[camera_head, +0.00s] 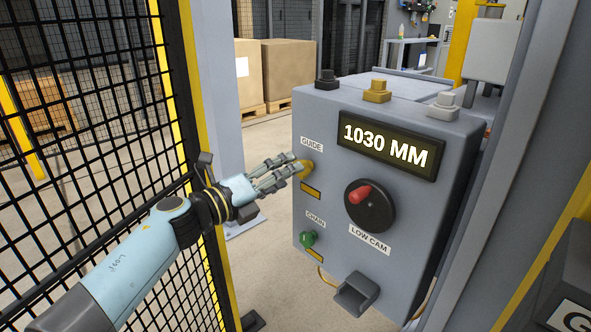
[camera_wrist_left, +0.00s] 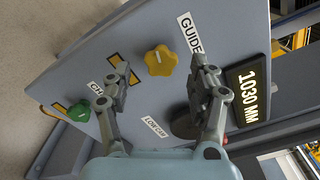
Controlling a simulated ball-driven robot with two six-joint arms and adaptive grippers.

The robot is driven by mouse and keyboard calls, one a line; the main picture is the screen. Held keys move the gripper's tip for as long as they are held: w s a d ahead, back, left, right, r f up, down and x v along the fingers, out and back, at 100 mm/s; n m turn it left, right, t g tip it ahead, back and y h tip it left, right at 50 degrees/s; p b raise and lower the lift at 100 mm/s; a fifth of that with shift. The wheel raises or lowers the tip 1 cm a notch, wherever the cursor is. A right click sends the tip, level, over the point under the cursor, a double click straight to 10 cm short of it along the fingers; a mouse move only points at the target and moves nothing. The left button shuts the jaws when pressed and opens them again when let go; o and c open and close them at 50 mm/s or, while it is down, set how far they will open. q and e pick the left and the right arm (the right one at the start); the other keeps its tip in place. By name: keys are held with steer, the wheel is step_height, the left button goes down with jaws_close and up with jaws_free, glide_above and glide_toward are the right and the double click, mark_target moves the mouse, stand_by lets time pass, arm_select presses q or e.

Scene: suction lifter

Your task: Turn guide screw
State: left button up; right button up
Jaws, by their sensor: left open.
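The guide screw is a yellow lobed knob (camera_wrist_left: 161,60) below the GUIDE label on the grey control box (camera_head: 450,190). In the head view the knob (camera_head: 306,169) is partly covered by my left gripper (camera_head: 298,164). My left gripper (camera_wrist_left: 160,78) is open, with its fingers pointing at the box face. In the left wrist view the knob shows between and just beyond the two fingertips. I cannot tell whether a finger touches it. The display (camera_head: 387,146) reads 1030 MM. My right gripper is not in view.
A green knob (camera_head: 307,239) labelled CHAIN sits below the guide knob. A black dial with a red handle (camera_head: 360,194), labelled LOW CAM, is to the right. A black mesh fence (camera_head: 85,110) with yellow posts stands close to my left arm. Cardboard boxes (camera_head: 289,70) stand behind.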

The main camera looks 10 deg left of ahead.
arm_select(q)
steer(key=v, duration=0.7)
steer(key=shift+s+a, duration=0.15)
steer(key=shift+s, duration=0.2)
